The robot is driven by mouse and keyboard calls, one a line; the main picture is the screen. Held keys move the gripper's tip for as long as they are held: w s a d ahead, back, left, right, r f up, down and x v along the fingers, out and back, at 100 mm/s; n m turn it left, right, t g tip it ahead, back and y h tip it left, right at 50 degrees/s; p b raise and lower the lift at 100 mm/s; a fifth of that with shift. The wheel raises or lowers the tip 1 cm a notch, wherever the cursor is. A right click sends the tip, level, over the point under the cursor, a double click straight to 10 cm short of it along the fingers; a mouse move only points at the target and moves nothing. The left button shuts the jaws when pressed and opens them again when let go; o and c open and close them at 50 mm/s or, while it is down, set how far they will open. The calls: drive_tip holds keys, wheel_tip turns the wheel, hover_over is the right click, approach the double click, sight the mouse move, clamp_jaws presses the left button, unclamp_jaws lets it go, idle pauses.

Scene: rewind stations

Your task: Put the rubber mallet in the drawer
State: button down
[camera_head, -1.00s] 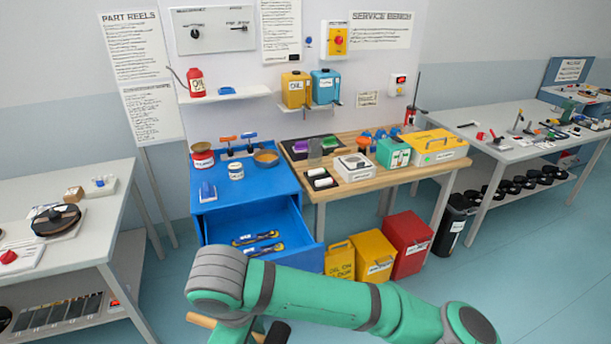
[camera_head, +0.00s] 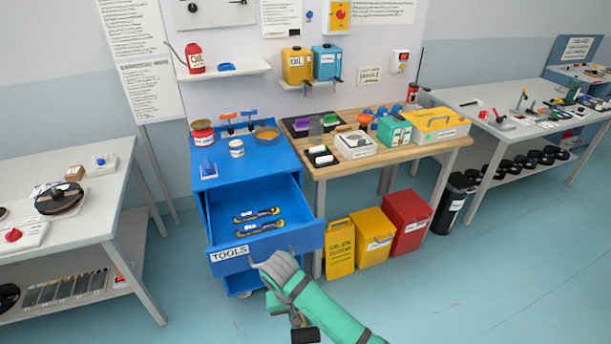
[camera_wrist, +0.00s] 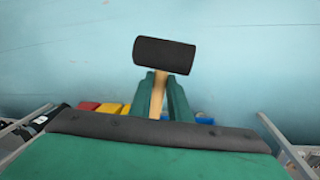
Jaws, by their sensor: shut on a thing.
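The rubber mallet has a black head and a light wooden handle. In the wrist view the mallet (camera_wrist: 164,55) sticks out from between the green fingers of my gripper (camera_wrist: 163,92), which is shut on its handle. In the head view the mallet's black head (camera_head: 305,335) shows at the bottom edge, and my gripper (camera_head: 290,308) is partly hidden behind my arm. The open drawer (camera_head: 229,257), labelled TOOLS, is in the blue cabinet (camera_head: 250,176). It holds two tools with blue and yellow parts. My gripper is in front of the drawer, to its lower right.
Yellow and red bins (camera_head: 407,222) stand on the floor right of the cabinet. A wooden-topped bench (camera_head: 400,155) stands behind them. A grey table (camera_head: 110,215) is at the left. The floor in front of the cabinet is clear.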

drive_tip(key=shift+w+d+f+m, duration=0.2)
drive_tip(key=shift+w+f+m, duration=0.15)
drive_tip(key=shift+f, duration=0.3)
drive_tip(key=shift+w+d+f+m, duration=0.2)
drive_tip(key=shift+f+m, duration=0.15)
drive_tip(key=shift+f, duration=0.25)
drive_tip(key=shift+w+a+r+n, duration=0.15)
drive_tip(key=shift+w+a, duration=0.2)
drive_tip(key=shift+a, duration=0.05)
drive_tip(key=shift+w+a+r+n, duration=0.1)
drive_tip(key=shift+w+a+n, duration=0.05)
drive_tip(key=shift+w+a, duration=0.2)
drive_tip(key=shift+s, duration=0.1)
